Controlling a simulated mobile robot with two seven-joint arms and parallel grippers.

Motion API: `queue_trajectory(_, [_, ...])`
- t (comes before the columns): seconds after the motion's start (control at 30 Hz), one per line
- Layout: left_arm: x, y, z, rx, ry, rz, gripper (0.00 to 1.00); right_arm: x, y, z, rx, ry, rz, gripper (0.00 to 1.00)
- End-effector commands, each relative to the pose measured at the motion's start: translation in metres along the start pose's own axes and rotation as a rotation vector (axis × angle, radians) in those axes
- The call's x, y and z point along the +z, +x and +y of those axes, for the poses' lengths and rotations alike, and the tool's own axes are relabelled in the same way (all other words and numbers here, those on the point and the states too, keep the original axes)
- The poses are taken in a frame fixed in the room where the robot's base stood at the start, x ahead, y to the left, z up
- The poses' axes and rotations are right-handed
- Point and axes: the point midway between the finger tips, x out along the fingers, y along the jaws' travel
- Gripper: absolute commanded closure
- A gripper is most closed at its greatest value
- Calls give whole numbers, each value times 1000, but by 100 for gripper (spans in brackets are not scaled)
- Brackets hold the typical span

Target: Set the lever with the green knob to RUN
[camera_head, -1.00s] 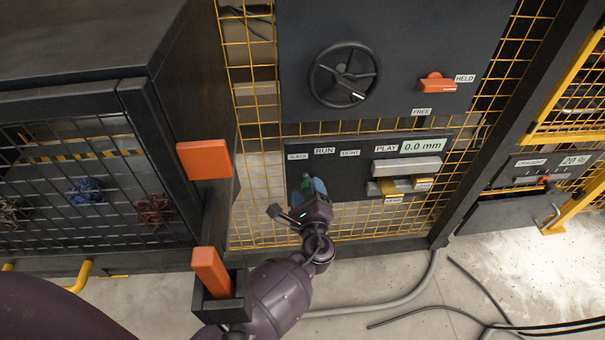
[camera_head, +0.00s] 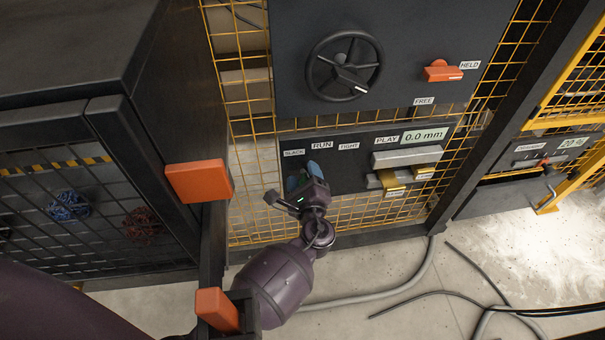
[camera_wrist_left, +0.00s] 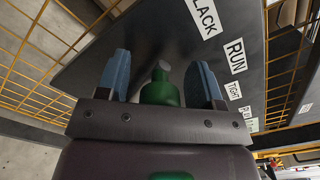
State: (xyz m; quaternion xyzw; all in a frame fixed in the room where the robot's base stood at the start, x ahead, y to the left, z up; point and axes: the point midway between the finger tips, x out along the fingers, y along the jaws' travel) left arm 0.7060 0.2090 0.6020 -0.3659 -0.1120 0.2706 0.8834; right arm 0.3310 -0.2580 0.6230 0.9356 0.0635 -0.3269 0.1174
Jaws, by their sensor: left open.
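The green knob (camera_wrist_left: 160,93) stands between the two blue fingers of my left gripper (camera_wrist_left: 159,80) in the left wrist view, with visible gaps on both sides. A grey tip shows beyond the knob. In the head view my left gripper (camera_head: 304,177) is open in front of the dark lower panel (camera_head: 350,176), below the labels SLACK (camera_head: 294,152), RUN (camera_head: 322,145) and TIGHT (camera_head: 348,146). The gripper hides the knob and lever there, so I cannot tell the lever's setting. My right gripper is out of view.
A handwheel (camera_head: 344,67) and an orange handle (camera_head: 442,71) sit on the upper panel. Right of the labels are a 0.0 mm display (camera_head: 425,136) and yellow blocks (camera_head: 392,180). A dark mesh-fronted cabinet (camera_head: 90,200) with orange blocks stands left. Cables lie on the floor.

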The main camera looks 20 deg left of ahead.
Motion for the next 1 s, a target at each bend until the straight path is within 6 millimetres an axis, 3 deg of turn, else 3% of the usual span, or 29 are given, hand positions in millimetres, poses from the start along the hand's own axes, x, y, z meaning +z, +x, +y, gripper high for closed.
queue_trajectory(0.17, [0, 0, 0, 0, 0, 0, 40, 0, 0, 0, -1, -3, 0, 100])
queue_trajectory(0.57, [0, 0, 0, 0, 0, 0, 100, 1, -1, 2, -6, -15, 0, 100])
queue_trajectory(0.77, [0, 1, -5, -2, 25, -1, 100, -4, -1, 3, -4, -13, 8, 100])
queue_trajectory(1.0, [-9, 2, -31, -6, 231, -4, 100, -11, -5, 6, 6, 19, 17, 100])
